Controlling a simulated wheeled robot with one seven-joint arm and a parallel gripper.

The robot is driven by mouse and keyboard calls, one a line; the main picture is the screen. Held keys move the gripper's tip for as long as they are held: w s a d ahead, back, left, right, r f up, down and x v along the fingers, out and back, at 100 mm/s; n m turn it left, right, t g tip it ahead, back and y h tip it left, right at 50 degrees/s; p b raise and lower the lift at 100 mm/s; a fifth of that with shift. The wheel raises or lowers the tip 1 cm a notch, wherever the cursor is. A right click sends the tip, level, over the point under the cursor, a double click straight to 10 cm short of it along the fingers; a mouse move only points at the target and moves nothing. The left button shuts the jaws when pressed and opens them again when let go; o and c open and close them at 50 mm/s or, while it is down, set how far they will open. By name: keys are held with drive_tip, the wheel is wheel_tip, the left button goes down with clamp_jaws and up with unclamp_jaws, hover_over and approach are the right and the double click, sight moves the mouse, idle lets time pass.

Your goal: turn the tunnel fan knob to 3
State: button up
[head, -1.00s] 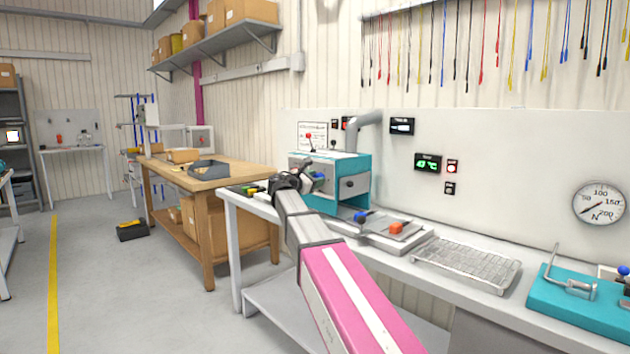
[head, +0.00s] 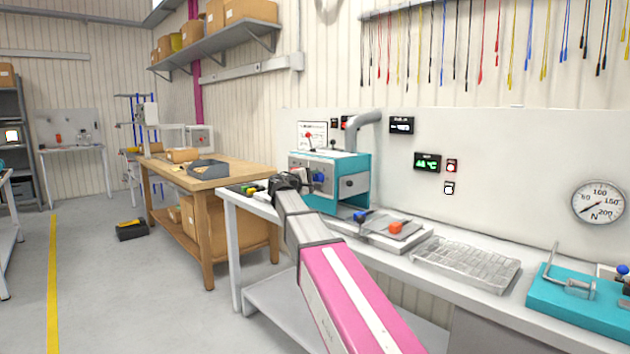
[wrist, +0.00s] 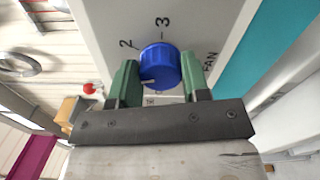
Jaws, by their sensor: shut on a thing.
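The tunnel fan knob is blue (wrist: 160,62) and sits on the pale front panel beside the printed word FAN. In the wrist view its white mark points to the lower left, away from the printed 3 and below the 2. My gripper (wrist: 159,74) has its two green fingers on either side of the knob and is shut on it. In the head view the blue knob (head: 318,178) shows on the front of the teal and white tunnel box (head: 340,165), with my gripper's dark wrist just left of it.
The white bench (head: 400,248) carries a grey plate with blue and orange parts, a wire rack (head: 466,262) and a teal fixture (head: 580,305). A wooden table (head: 215,172) is to the left.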

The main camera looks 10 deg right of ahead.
drive_tip(key=m, duration=0.5)
drive_tip(key=shift+s+f+m, duration=0.1)
drive_tip(key=shift+f+m, duration=0.05)
drive_tip(key=shift+m, duration=0.25)
drive_tip(key=m, duration=0.4)
drive_tip(key=shift+f, duration=0.1)
drive_tip(key=m, duration=0.5)
drive_tip(key=shift+m, duration=0.4)
drive_tip(key=shift+a+f+m, duration=0.1)
drive_tip(key=shift+m, duration=2.4)
drive_tip(key=o, duration=0.9)
drive_tip(key=shift+w, duration=0.2)
drive_tip(key=shift+a, duration=0.1)
